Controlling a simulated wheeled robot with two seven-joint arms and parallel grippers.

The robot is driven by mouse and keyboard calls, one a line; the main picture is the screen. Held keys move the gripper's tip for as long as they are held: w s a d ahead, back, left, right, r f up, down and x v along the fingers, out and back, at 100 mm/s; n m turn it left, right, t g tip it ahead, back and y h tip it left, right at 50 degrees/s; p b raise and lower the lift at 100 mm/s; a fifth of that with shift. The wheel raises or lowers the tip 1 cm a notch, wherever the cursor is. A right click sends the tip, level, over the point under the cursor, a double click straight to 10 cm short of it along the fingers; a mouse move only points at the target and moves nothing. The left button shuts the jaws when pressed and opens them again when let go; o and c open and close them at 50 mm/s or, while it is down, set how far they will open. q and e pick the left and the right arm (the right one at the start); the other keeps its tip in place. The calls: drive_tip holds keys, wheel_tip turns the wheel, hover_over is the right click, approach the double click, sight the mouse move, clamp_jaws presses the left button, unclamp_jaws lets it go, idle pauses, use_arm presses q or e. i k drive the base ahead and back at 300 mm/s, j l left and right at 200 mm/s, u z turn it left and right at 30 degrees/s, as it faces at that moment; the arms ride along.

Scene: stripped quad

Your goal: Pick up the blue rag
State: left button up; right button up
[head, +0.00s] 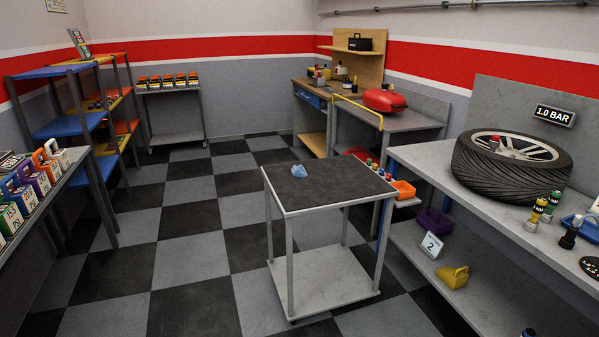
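The blue rag (299,171) is a small, light blue, crumpled cloth. It lies on the dark top of a grey metal cart (328,188), towards the back left part of that top. Nothing touches or covers it. Neither of my grippers shows in the head view.
The cart has a lower shelf (322,275) that looks bare. A long grey bench (455,185) with a tire (512,165) runs along the right, close to the cart. A shelf of boxes (36,190) stands at the left. Checkered floor (190,262) is clear left of the cart.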

sight(298, 171)
drive_tip(key=i+j+u, duration=0.45)
drive_tip(key=i, duration=0.3)
drive_tip(key=i+u, duration=0.4)
drive_tip(key=i, duration=0.35)
drive_tip(key=i+z, duration=0.15)
drive_tip(key=i, duration=0.35)
drive_tip(key=i+j+z, duration=0.15)
drive_tip(key=i, duration=0.3)
drive_tip(key=i+j+z, duration=0.1)
drive_tip(key=i, duration=0.4)
